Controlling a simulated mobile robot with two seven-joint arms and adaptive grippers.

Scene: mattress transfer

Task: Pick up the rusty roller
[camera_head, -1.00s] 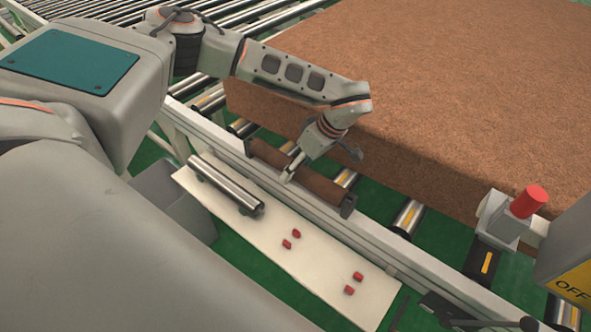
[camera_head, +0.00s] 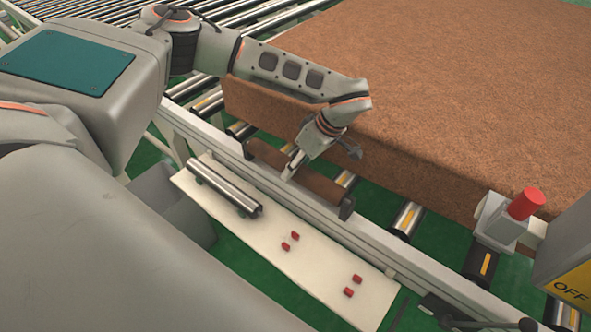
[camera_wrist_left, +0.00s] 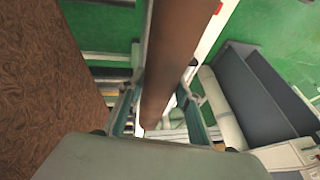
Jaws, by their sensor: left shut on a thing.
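The rusty roller (camera_head: 322,188) is a brown cylinder between dark end brackets at the near rail of the conveyor, in front of the brown mattress. My left gripper (camera_head: 291,172) reaches down over it and is shut on it near the middle. In the left wrist view the roller (camera_wrist_left: 180,50) runs up the picture between the two fingers of the gripper (camera_wrist_left: 160,110), one on each side. The fingertips are partly hidden by the roller. My right gripper is not in view.
A clean steel roller (camera_head: 224,185) lies on the white shelf (camera_head: 300,268) below the rail, with several small red pieces. The brown mattress (camera_head: 430,90) rests on the conveyor behind. A red button (camera_head: 526,203) stands at the right. The shelf's middle is mostly free.

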